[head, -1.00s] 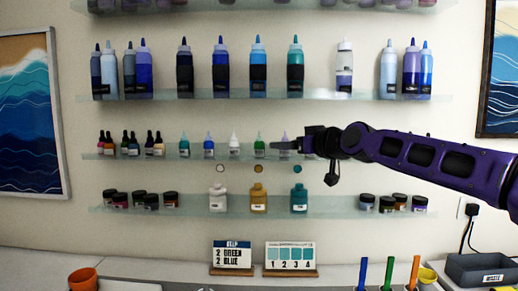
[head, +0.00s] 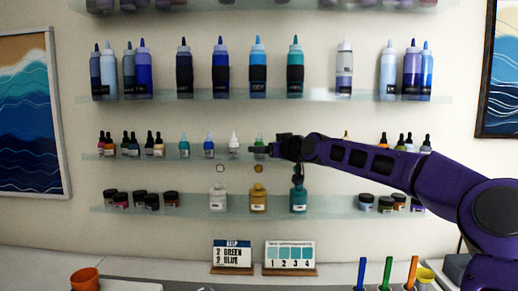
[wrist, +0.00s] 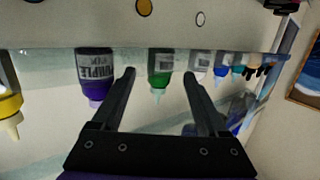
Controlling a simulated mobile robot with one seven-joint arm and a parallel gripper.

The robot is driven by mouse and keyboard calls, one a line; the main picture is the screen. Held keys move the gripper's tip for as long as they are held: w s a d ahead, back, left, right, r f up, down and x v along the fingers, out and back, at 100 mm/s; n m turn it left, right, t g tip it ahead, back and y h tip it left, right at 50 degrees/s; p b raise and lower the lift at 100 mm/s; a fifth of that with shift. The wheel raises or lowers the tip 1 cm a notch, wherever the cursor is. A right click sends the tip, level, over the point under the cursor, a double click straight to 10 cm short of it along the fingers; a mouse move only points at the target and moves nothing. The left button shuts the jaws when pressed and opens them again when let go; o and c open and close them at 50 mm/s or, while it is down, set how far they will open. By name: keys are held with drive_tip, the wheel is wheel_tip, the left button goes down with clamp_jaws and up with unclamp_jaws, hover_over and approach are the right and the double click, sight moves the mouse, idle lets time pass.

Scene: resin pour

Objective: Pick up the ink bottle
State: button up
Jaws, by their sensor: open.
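Small ink bottles with pointed caps stand in a row on the middle glass shelf. In the head view they are a teal one (head: 184,149), a blue one (head: 209,148), a white one (head: 234,146) and a green one (head: 259,146). My gripper (head: 271,148) is open at the green bottle's right side. The wrist view is upside down; there the green bottle (wrist: 160,80) appears between the spread fingers of my gripper (wrist: 158,74). The fingers do not visibly press on it. A purple bottle (wrist: 95,70), labelled PURPLE, is left of the fingers; my arm hides it in the head view.
Dropper bottles (head: 154,147) share the shelf. Large squeeze bottles (head: 258,69) stand above; jars (head: 151,202) and a teal bottle (head: 298,199) stand below. The counter holds a help card (head: 232,256), a numbered card (head: 290,256), an orange cup (head: 85,279) and coloured sticks (head: 387,272).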

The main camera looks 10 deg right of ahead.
drive_tip(key=shift+x, duration=0.9)
clamp_jaws()
